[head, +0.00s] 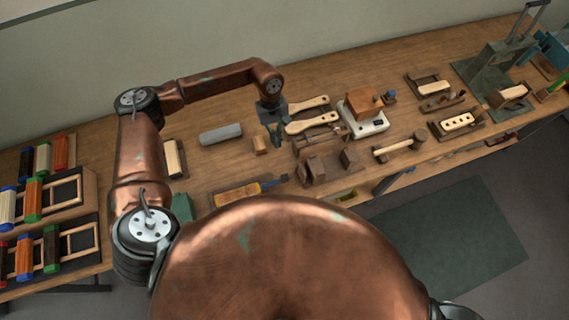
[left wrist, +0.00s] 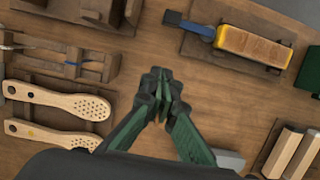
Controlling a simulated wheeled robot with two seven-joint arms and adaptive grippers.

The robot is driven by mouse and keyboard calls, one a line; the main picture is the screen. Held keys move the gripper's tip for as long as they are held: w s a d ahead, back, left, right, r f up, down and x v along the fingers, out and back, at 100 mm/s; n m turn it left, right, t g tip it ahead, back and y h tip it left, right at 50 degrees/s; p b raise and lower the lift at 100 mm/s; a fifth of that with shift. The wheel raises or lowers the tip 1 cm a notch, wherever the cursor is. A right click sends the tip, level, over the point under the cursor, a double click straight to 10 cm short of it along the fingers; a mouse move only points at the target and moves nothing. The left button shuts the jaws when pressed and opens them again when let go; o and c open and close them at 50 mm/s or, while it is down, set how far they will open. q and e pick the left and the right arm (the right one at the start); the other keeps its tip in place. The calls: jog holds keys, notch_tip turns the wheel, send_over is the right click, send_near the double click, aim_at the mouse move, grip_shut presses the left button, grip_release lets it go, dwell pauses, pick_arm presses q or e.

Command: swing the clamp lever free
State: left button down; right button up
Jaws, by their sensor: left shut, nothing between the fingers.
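My left gripper (head: 274,134) is shut and empty above the bench, beside the paddle handles. Its green fingers meet in the left wrist view (left wrist: 160,92). A dark wooden fixture (head: 310,146) stands to its right; it also shows at the left of the left wrist view (left wrist: 88,68), with a thin metal rod and a small blue part on it. The gripper is apart from this fixture. I cannot clearly single out the clamp lever. Two pale wooden paddles with drilled heads (left wrist: 75,102) lie near the gripper. My right gripper is out of view.
A small wooden block (head: 260,145) and a grey bar (head: 220,134) lie left of the gripper. A yellow-bodied tool with a blue collar (left wrist: 252,47) lies on a dark board. A white machine with a wooden block on top (head: 366,122) stands to the right.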

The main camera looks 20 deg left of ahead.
aim_at(274, 182)
pick_arm(q)
jog(key=shift+s+r, duration=0.1)
jog(key=shift+r, duration=0.05)
jog(key=shift+s+a, duration=0.1)
jog(key=p+x, duration=0.2)
jog(key=x, duration=0.7)
jog(key=shift+f, duration=0.3)
jog(key=s+d, duration=0.1)
jog(key=s+d+p, duration=0.1)
jog(key=shift+s+f, duration=0.1)
jog(key=shift+s, duration=0.15)
jog(key=shift+s+d+f+p, duration=0.15)
jog(key=shift+s+d+p, duration=0.05)
jog(key=shift+s+p, duration=0.2)
